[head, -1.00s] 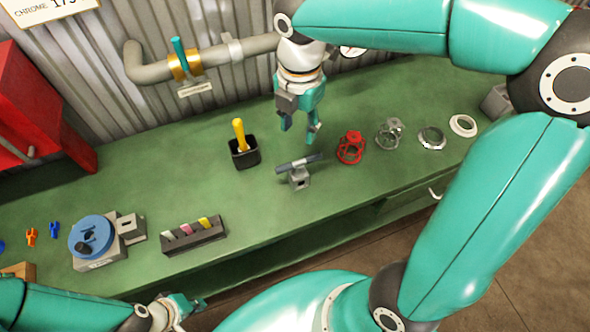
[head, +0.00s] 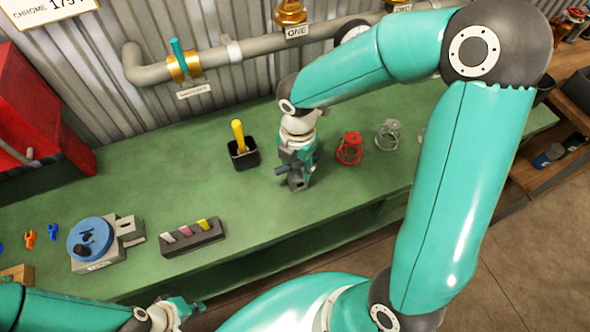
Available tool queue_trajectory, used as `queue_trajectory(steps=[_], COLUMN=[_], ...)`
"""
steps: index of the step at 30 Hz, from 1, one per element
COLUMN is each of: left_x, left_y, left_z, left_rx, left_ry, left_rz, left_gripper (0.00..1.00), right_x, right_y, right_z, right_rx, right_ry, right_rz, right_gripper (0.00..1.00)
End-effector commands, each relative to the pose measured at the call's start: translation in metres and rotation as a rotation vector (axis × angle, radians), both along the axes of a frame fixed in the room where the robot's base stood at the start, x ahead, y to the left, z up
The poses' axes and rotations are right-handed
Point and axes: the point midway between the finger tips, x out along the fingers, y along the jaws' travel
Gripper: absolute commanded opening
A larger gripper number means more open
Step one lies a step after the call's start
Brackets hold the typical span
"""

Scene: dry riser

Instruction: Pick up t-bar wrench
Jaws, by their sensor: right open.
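The t-bar wrench (head: 282,169), a dark grey bar, rests across a small grey block stand (head: 299,184) near the middle of the green bench. My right gripper (head: 296,168) is right over it, pointing down, with its fingers around the bar's middle. The gripper is open and covers most of the wrench and stand; only the bar's ends show. I cannot tell whether a finger touches the bar. My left gripper (head: 182,308) is low at the front edge, away from the wrench; its jaws are too small to read.
A black cup with a yellow handle (head: 243,155) stands left of the wrench. A red cage-like part (head: 349,148) and a grey one (head: 388,137) stand to the right. A holder with coloured pieces (head: 192,238) and a blue round-topped device (head: 92,240) are at left. Pipework (head: 255,48) runs behind.

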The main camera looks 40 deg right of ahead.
Motion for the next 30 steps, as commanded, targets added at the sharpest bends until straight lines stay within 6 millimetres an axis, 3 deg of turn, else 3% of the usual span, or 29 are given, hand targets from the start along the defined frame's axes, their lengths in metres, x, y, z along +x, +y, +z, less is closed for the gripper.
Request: queue_trajectory(steps=[9,17,30], left_x=[0.0000,-0.0001,0.0000], left_y=[0.0000,-0.0001,0.0001], left_z=[-0.0003,-0.0004,-0.0004], left_rx=[0.000,0.000,0.000], left_ry=[0.000,0.000,0.000], left_rz=[0.000,0.000,0.000], left_gripper=[0.00,0.00,0.00], right_x=[-0.0003,-0.0003,-0.0004], right_y=[0.0001,0.0002,0.0004], right_z=[-0.0060,-0.0061,-0.0061], right_rx=[0.000,0.000,0.001], right_ry=[0.000,0.000,0.001], right_rz=[0.000,0.001,0.001], right_gripper=[0.44,0.00,0.00])
